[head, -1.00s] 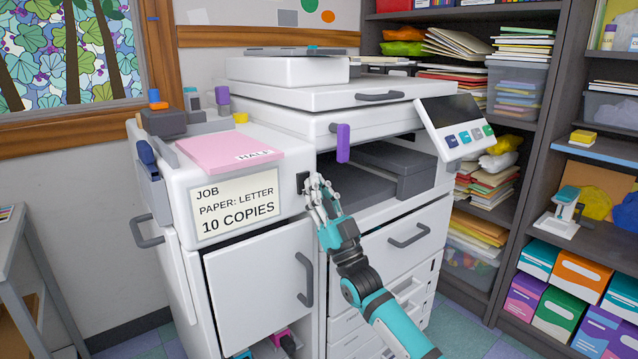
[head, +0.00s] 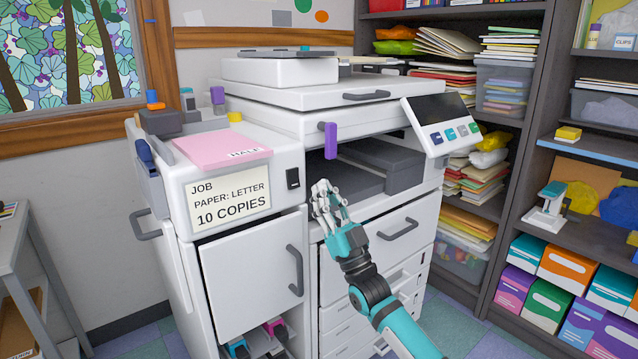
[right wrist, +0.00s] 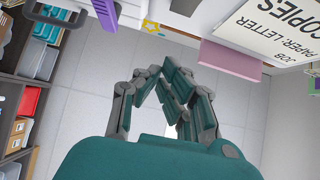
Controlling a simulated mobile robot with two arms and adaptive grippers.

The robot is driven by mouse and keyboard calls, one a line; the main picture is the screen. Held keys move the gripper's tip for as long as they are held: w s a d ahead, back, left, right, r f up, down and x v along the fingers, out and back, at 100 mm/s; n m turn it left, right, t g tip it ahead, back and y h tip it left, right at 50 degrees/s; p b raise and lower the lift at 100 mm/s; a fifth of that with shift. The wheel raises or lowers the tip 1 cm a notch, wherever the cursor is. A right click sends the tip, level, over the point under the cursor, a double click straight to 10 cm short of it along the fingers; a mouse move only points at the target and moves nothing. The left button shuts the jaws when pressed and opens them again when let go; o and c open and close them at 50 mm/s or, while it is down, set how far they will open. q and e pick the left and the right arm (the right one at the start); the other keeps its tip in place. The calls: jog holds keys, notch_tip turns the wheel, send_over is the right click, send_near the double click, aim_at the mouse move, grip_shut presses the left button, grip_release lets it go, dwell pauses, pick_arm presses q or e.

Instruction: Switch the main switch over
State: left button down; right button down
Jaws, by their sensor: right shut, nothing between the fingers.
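The main switch looks to be the small black rocker (head: 292,178) on the white front panel of the copier's left unit, right of the job sign. It is in full view, but too small to tell which way it is tipped. My right gripper (head: 322,188) is just right of the switch, in front of the copier's dark output bay, apart from the switch. In the right wrist view its fingers (right wrist: 160,76) come together at the tips with nothing between them. The switch cannot be made out in that view. My left gripper is not in view.
A job sign (head: 229,197) and a pink pad (head: 222,150) are left of the switch. A purple lever (head: 331,141) sticks out above my gripper. A cabinet door (head: 251,272) with a handle is below. The tilted control panel (head: 442,122) is at the right.

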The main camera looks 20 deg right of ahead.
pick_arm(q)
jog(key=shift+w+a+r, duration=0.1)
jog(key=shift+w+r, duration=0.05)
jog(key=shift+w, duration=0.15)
pick_arm(e)
jog(key=v, duration=0.7)
jog(key=shift+s, duration=0.4)
jog(key=shift+d, duration=0.1)
